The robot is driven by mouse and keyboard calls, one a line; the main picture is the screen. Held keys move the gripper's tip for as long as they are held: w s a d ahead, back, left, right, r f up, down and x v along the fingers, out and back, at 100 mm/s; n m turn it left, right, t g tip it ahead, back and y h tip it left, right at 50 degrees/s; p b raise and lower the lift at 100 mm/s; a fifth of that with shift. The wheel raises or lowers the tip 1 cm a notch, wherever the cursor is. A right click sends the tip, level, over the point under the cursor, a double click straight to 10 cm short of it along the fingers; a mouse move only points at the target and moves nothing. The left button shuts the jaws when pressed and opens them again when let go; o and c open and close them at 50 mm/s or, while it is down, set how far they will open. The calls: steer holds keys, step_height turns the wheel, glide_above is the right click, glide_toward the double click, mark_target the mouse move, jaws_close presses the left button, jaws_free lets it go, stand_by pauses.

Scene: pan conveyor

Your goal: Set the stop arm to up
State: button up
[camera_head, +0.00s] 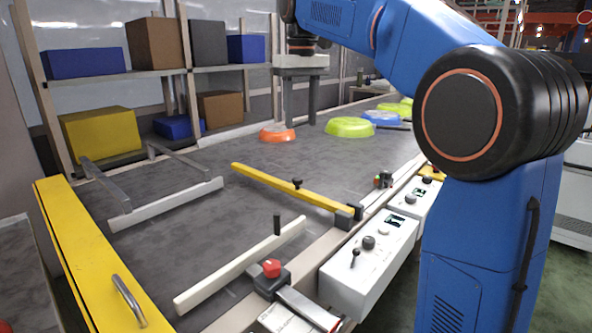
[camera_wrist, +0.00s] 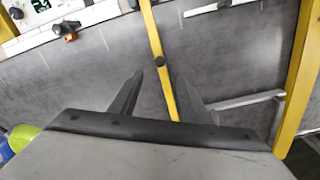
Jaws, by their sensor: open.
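A yellow bar (camera_head: 270,180), which looks like the stop arm, lies low and about level across the grey belt. It has a black knob (camera_head: 297,184) partway along and a dark hinge block (camera_head: 350,213) at its right end. The bar (camera_wrist: 152,38) and knob (camera_wrist: 160,61) also show in the wrist view. My gripper (camera_head: 298,112) is open and empty, pointing down above the belt beyond the bar. In the wrist view its fingers (camera_wrist: 159,76) appear on either side of the bar's line, with the knob just past the tips. I see no contact.
A white bar (camera_head: 240,265) with a black knob lies nearer, beside a red button (camera_head: 271,268). White control boxes (camera_head: 370,255) line the belt's right edge. Green, blue and orange pans (camera_head: 277,134) lie farther back. A yellow gate (camera_head: 95,255) crosses the front left.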

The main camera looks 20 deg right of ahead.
steer(key=w, duration=0.2)
glide_toward(298, 178)
step_height(298, 178, down, 8)
steer(key=shift+a+f, duration=0.1)
stand_by(0.6)
jaws_close()
